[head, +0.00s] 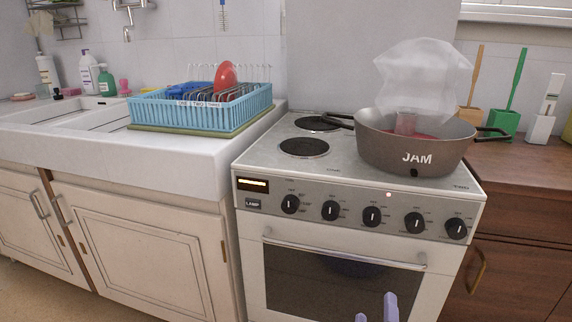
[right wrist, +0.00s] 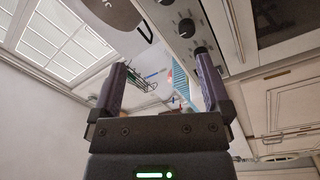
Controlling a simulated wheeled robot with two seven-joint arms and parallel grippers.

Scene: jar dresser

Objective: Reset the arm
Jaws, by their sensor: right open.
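My right gripper (head: 376,308) shows at the bottom edge of the head view, in front of the oven door. Its two purple fingers also show in the right wrist view (right wrist: 160,92), apart with nothing between them. My left gripper is not in view. No object is in my right gripper's grasp. A grey pot marked JAM (head: 435,157) stands on the stove (head: 250,172), above and behind my right gripper.
A white, translucent cloud of steam rises from the pot. A blue dish rack (head: 190,115) stands beside the sink (head: 60,125). Wooden drawers (head: 520,250) are right of the stove. The oven handle (head: 345,255) sticks out in front.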

